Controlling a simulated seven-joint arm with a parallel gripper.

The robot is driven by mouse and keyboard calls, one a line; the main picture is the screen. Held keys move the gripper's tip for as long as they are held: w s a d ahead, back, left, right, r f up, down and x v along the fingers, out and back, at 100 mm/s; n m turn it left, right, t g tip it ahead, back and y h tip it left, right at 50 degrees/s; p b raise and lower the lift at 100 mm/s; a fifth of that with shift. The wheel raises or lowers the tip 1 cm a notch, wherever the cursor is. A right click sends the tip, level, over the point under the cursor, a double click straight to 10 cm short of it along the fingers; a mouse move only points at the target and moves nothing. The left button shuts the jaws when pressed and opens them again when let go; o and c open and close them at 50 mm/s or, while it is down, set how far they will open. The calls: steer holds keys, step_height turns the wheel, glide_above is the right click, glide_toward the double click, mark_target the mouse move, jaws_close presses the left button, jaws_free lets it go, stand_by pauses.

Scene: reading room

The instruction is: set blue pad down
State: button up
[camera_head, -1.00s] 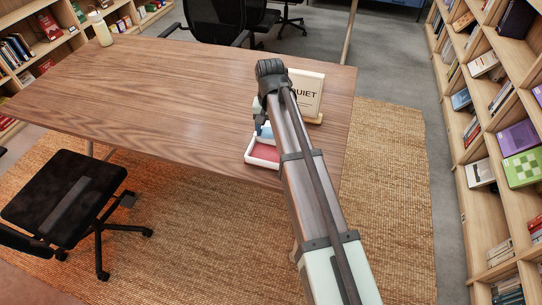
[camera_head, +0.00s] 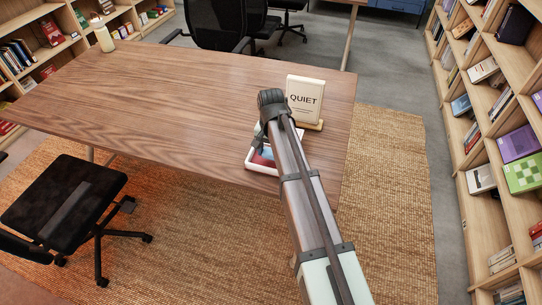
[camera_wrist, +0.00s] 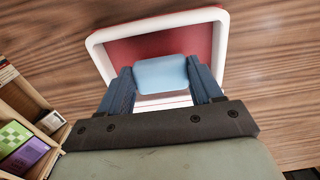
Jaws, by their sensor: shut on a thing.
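The blue pad (camera_wrist: 162,74) is a small light-blue block with rounded corners. My gripper (camera_wrist: 163,82) is shut on it, one dark finger on each side. In the wrist view the pad is over the white-rimmed tray (camera_wrist: 222,40) with a red floor, inside its outline. I cannot tell whether the pad touches the tray floor. In the head view the tray (camera_head: 261,168) is on the table's near right part, and my arm covers much of it; a bit of the pad (camera_head: 267,153) shows beside the arm.
A "QUIET" sign (camera_head: 306,97) stands on the wooden table (camera_head: 190,95) just behind the tray. The table's middle is clear. An office chair (camera_head: 65,200) is at the front left, bookshelves (camera_head: 500,150) at right.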

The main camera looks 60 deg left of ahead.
mark_target(271, 153)
steer(key=shift+f, duration=1.4)
steer(key=shift+f, duration=0.1)
steer(key=o, duration=1)
step_height(271, 153, up, 12)
steer(key=shift+r, duration=0.1)
